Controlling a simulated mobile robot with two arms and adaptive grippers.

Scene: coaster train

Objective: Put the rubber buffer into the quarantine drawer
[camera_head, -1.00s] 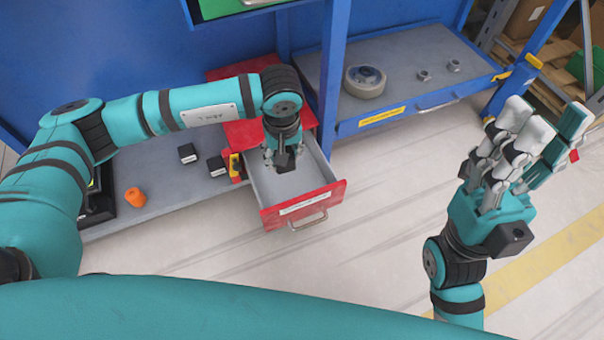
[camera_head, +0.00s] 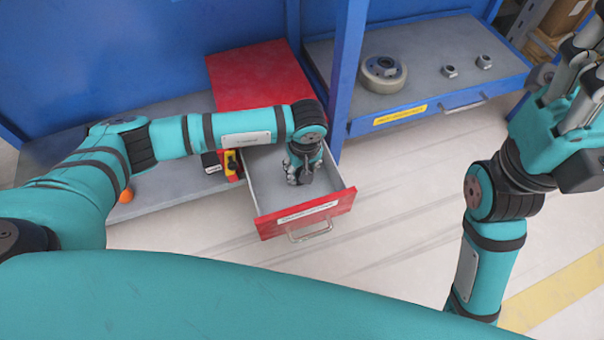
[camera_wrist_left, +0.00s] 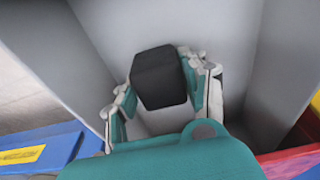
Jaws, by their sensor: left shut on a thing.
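The rubber buffer (camera_wrist_left: 159,77) is a black block between the fingers of my left gripper in the left wrist view. My left gripper (camera_head: 302,175) is shut on it, inside the walls of the open red quarantine drawer (camera_head: 308,213). The drawer's grey walls surround the gripper in the left wrist view (camera_wrist_left: 55,60). I cannot tell whether the buffer touches the drawer floor. In the head view the buffer is mostly hidden by the hand. My right gripper (camera_head: 577,80) is raised at the right edge, partly cut off, open and empty.
The drawer's red cabinet (camera_head: 262,78) stands on a grey bench. A blue post (camera_head: 347,80) separates a shelf with a wheel (camera_head: 383,74) and two nuts.

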